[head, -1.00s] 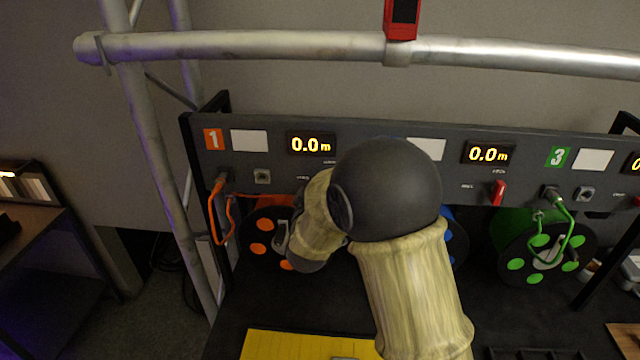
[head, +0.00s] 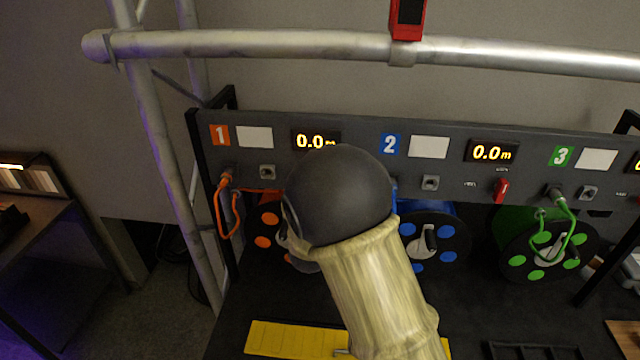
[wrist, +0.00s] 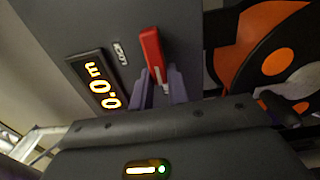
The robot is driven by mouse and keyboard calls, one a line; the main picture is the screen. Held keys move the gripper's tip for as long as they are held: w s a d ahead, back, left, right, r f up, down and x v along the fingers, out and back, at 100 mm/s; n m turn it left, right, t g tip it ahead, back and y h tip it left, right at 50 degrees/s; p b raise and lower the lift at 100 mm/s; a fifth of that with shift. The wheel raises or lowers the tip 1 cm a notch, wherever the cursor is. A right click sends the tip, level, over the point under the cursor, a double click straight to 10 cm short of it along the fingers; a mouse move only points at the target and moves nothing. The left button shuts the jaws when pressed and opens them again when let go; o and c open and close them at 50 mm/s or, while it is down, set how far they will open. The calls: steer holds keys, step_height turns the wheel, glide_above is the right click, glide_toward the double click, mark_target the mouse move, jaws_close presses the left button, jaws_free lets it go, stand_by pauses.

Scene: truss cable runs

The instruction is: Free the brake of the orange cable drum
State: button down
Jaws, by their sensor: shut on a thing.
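The orange cable drum (head: 268,217) sits at the left under the panel, partly hidden by my arm. In the wrist view its black flange with orange spots (wrist: 250,45) fills the top right. The red brake lever (wrist: 151,48) stands out from the panel beside a LOCK label. My gripper (wrist: 161,82) is shut on this lever, its two purple-grey fingers on either side of it. In the head view my arm hides the gripper and this lever. The drum's display (wrist: 97,80) reads 0.0 m.
An orange cable (head: 222,208) hangs from the panel left of my arm. The blue drum (head: 440,240) and green drum (head: 525,235) stand to the right. A second red lever (head: 501,190) sits on the panel. A truss tube (head: 250,46) crosses above. A yellow plate (head: 290,338) lies in front.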

steer(key=c, duration=1.4)
jaws_free()
steer(key=shift+o, duration=0.2)
steer(key=s+b, duration=0.5)
steer(key=s, duration=1.2)
steer(key=shift+s+a, duration=0.2)
steer(key=shift+a, duration=0.1)
